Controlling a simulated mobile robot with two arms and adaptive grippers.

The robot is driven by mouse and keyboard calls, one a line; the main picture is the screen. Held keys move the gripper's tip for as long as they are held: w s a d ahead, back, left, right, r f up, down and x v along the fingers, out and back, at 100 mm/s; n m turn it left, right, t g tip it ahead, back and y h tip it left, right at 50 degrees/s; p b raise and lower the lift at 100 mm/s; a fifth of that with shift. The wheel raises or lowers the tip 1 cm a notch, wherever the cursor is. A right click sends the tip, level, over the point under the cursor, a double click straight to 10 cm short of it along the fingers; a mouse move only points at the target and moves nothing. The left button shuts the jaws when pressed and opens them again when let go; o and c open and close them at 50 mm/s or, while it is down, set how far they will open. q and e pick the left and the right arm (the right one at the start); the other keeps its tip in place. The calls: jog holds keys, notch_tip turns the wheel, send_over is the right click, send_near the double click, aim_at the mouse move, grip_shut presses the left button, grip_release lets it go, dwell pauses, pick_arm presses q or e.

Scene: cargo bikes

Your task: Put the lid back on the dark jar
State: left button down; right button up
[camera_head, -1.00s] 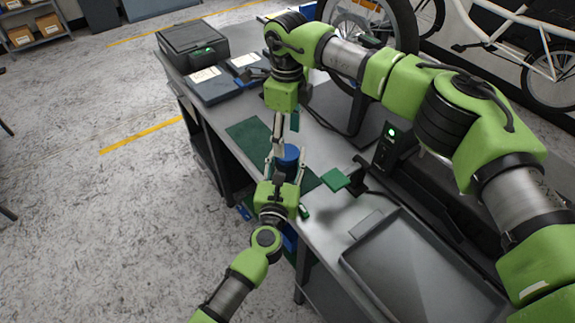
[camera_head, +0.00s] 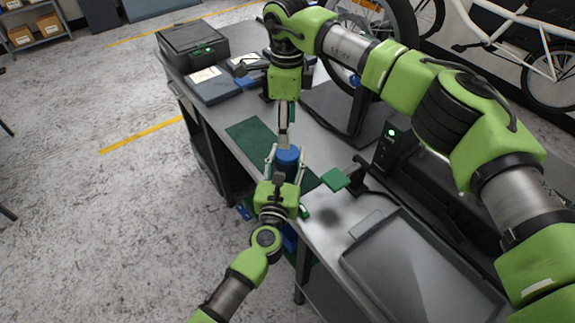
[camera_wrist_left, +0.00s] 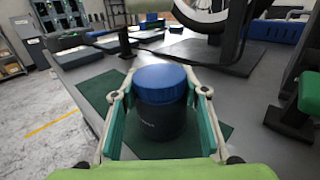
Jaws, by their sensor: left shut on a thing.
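The dark jar (camera_wrist_left: 157,123) stands upright on the dark green mat in the left wrist view. The blue lid (camera_wrist_left: 160,84) sits on its top and looks level; whether it is screwed tight I cannot tell. The lid also shows in the head view (camera_head: 288,157). My left gripper (camera_head: 285,166) is shut on the jar, with one finger on each side of its body, below the lid. My right gripper (camera_head: 284,146) points down from above, its fingertips just over or behind the lid. Its fingers overlap, so their opening is unclear.
The green mat (camera_head: 252,135) lies on the grey bench. A grey tray (camera_head: 425,268) is at the front right, with a small green square plate (camera_head: 335,179) near it. A black case (camera_head: 193,45) stands at the far end. A wheel stand rises behind my right arm.

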aim_at(287, 152)
pick_arm(q)
jog(key=shift+f, duration=0.1)
pick_arm(e)
notch_tip(287, 152, down, 8)
jog(key=shift+r, duration=0.2)
jog(key=shift+c, duration=0.5)
jog(key=c, duration=1.1)
jog(key=shift+o, duration=0.2)
jog(key=shift+m, duration=0.8)
jog(key=o, duration=1.3)
jog(key=shift+r, duration=0.1)
notch_tip(287, 152, up, 12)
